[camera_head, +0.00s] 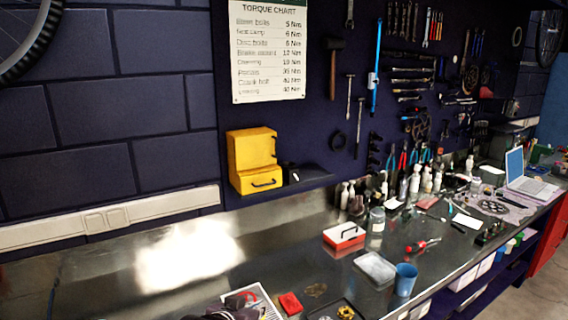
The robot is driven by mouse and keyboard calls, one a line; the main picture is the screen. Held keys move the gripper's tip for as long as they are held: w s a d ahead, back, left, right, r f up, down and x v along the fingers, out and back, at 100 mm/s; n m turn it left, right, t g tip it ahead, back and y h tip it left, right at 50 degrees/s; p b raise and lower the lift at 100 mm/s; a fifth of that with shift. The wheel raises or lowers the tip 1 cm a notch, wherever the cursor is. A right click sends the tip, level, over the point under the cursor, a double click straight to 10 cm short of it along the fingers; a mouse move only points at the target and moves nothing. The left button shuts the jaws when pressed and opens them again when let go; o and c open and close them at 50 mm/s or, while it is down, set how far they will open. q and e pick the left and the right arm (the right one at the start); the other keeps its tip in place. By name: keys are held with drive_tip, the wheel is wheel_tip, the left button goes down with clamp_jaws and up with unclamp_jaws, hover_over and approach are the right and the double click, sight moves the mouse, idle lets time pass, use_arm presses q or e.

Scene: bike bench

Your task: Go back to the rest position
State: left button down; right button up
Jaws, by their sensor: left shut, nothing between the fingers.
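My left gripper (236,304) shows only in part at the bottom edge, left of centre, as a dark shape over the near side of the metal workbench (100,262). It is shut and holds nothing. It overlaps a white sheet or tray (262,300) in the picture; I cannot tell whether it touches it. My right gripper is not in view.
A red block (290,303), a clear tray (374,268), a blue cup (405,280) and a red-and-white box (344,236) stand to the right. A yellow cabinet (253,160) hangs on the wall. A laptop (528,182) is far right. The bench's left part is clear.

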use_arm(q)
drive_tip(key=s+a+f+g+y, duration=0.15)
drive_tip(key=s+a+f, duration=0.35)
drive_tip(key=s, duration=0.7)
drive_tip(key=s+a+f+g+y, duration=0.1)
drive_tip(key=s+a+f+g, duration=0.3)
drive_tip(key=s, duration=0.8)
drive_tip(key=s+a+f+g+y, duration=0.1)
drive_tip(key=s+a+f, duration=0.4)
drive_tip(key=s, duration=0.8)
wheel_tip(320, 180, down, 33)
drive_tip(key=s+g+b, duration=0.2)
drive_tip(key=b, duration=0.4)
drive_tip(key=s+a+f+b, duration=0.3)
drive_tip(key=s+f+b, duration=0.1)
drive_tip(key=s+f, duration=1.2)
wheel_tip(320, 180, down, 3)
drive_tip(key=shift+s+f+g, duration=0.1)
drive_tip(key=shift+s+g, duration=0.05)
drive_tip(key=shift+g, duration=0.2)
